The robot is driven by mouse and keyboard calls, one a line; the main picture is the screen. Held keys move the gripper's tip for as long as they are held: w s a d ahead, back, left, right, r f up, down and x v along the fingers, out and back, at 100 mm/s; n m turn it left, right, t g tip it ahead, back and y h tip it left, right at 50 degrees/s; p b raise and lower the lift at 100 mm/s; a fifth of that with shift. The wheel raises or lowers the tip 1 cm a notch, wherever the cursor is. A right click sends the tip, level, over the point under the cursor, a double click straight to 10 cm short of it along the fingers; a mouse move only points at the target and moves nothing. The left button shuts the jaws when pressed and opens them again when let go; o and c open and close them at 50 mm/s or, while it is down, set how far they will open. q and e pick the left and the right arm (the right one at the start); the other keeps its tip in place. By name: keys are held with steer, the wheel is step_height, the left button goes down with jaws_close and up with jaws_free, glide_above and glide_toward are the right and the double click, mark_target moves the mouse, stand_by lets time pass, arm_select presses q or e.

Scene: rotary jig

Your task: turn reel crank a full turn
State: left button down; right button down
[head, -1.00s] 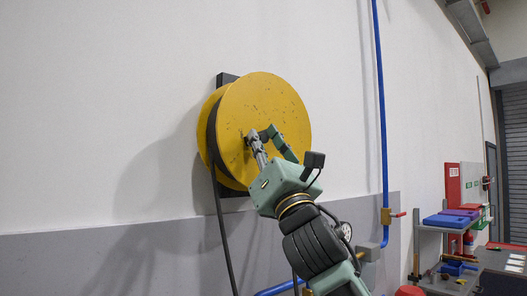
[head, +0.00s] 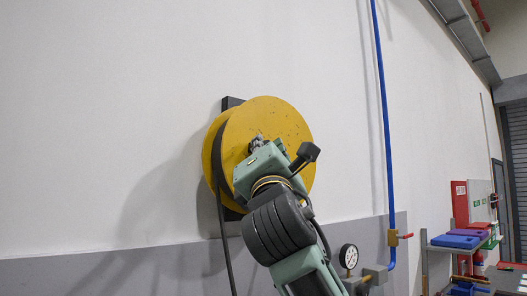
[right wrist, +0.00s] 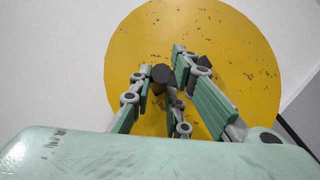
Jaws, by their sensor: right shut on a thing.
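The yellow reel (head: 285,118) is mounted on the wall, with a dark hose wound behind its front disc and hanging down. My right gripper (right wrist: 162,72) is in front of the disc, its palm and wrist covering the lower middle of the reel in the head view. In the right wrist view the yellow disc (right wrist: 235,60) fills the background. The fingers there are closed around a dark knob, the crank handle (right wrist: 162,73). The crank arm is mostly hidden behind the gripper and fingers. My left gripper is out of view.
A pressure gauge (head: 349,256) sits low beside my right arm. Shelves with coloured bins (head: 457,241) stand further right. The wall left of the reel is clear.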

steer(key=shift+s+r, duration=0.1)
steer(key=shift+r, duration=0.05)
steer(key=c, duration=1.7)
jaws_free()
steer(key=shift+c, duration=0.2)
steer(key=shift+s+f, duration=0.1)
steer(key=shift+f, duration=0.1)
steer(key=v, duration=1.1)
steer(key=shift+s, duration=0.35)
steer(key=shift+f, duration=0.1)
